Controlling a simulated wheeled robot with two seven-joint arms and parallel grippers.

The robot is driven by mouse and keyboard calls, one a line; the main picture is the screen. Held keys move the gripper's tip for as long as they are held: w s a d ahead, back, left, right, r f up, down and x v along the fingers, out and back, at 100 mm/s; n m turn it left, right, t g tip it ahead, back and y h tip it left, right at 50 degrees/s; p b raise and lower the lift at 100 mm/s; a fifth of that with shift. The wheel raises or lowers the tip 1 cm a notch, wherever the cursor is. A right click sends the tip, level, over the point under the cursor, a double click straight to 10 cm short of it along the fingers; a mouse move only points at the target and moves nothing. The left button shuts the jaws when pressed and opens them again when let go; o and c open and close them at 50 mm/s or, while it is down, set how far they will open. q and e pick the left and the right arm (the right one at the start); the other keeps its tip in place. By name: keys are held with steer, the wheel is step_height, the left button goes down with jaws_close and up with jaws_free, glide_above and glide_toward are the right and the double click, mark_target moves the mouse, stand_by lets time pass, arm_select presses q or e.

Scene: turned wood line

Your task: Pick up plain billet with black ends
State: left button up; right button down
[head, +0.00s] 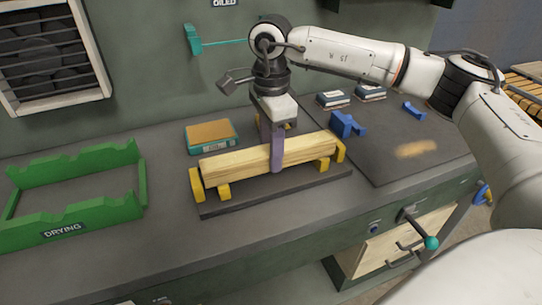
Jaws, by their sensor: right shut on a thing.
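A pale, plain wooden billet (235,160) lies lengthwise on a yellow cradle (224,191) with upright yellow pieces at both ends. I see no black on its ends, which the yellow pieces partly cover. The cradle stands on a dark base plate (270,190) on the bench. My right gripper (277,157) points down from above, its purple fingers shut across the billet a little right of its middle. I cannot make out a gap between billet and cradle. My left gripper is not in view.
A green rack marked DRYING (75,221) stands empty at the left. A teal box with a tan top (211,136) sits behind the billet. Blue blocks (347,125) and small dark boxes (333,99) lie to the right. The bench between rack and cradle is clear.

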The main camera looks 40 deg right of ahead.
steer(key=shift+w+r, duration=0.1)
steer(key=shift+r, duration=0.1)
step_height(320, 180, up, 9)
steer(key=shift+r, duration=0.4)
